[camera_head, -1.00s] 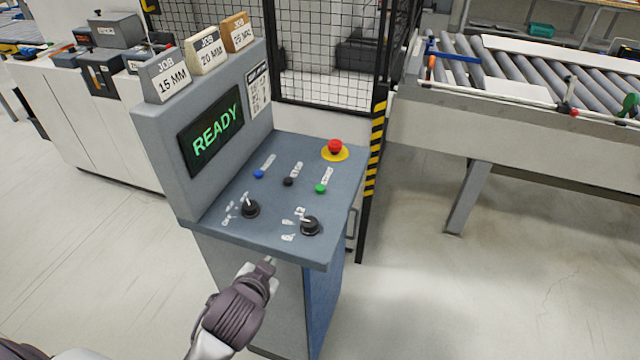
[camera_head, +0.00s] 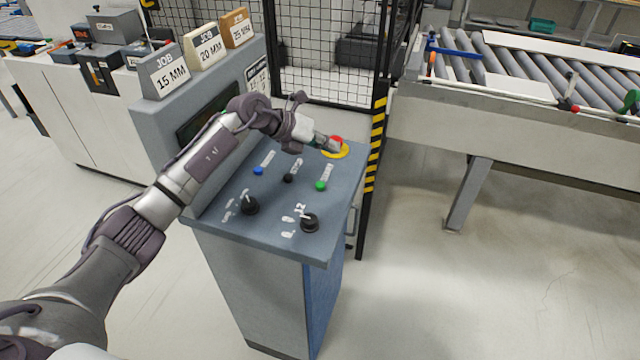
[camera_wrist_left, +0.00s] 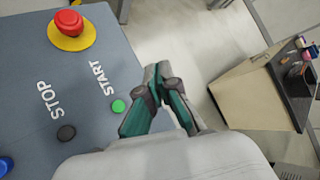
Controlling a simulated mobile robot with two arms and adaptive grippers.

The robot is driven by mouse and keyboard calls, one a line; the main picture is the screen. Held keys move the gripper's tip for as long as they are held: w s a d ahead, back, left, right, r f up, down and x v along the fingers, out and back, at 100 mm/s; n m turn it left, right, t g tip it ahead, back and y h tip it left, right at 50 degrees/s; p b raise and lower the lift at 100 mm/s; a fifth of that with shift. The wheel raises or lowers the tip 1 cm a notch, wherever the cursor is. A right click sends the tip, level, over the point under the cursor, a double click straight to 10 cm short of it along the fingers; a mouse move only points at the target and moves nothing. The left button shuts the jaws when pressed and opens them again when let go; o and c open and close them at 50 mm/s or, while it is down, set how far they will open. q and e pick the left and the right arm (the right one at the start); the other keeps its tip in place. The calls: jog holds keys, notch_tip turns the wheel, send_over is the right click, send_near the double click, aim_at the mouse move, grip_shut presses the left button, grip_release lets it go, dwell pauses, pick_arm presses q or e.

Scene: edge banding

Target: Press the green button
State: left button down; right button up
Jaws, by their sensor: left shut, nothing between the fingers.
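The green button (camera_head: 320,186) sits on the sloped top of the grey control console (camera_head: 285,232), beside a START label. In the left wrist view the green button (camera_wrist_left: 118,106) shows clear, just left of my fingers. My left gripper (camera_head: 334,145) is shut and empty. In the head view it reaches over the console and partly covers the red button, with its tips above the green button in the picture. In the left wrist view my gripper's fingertips (camera_wrist_left: 158,72) are together, to the right of the START label. My right gripper is not in view.
The red button (camera_wrist_left: 69,22) has a yellow base. A black button (camera_head: 288,178), a blue button (camera_head: 258,171) and two black knobs (camera_head: 310,223) share the console. My arm partly hides the screen. A mesh fence (camera_head: 325,60) stands behind; a roller conveyor (camera_head: 500,75) is at right.

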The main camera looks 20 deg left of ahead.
aim_at(318, 184)
pick_arm(q)
jog(key=a, duration=0.1)
jog(key=a+y, duration=0.1)
jog(key=a, duration=0.1)
jog(key=shift+w+f, duration=0.1)
jog(key=shift+f, duration=0.1)
jog(key=shift+f, duration=0.1)
notch_tip(318, 184, down, 8)
jog(key=b, duration=0.5)
jog(key=shift+f+b, duration=0.3)
jog(key=shift+b, duration=0.1)
dwell(1.0)
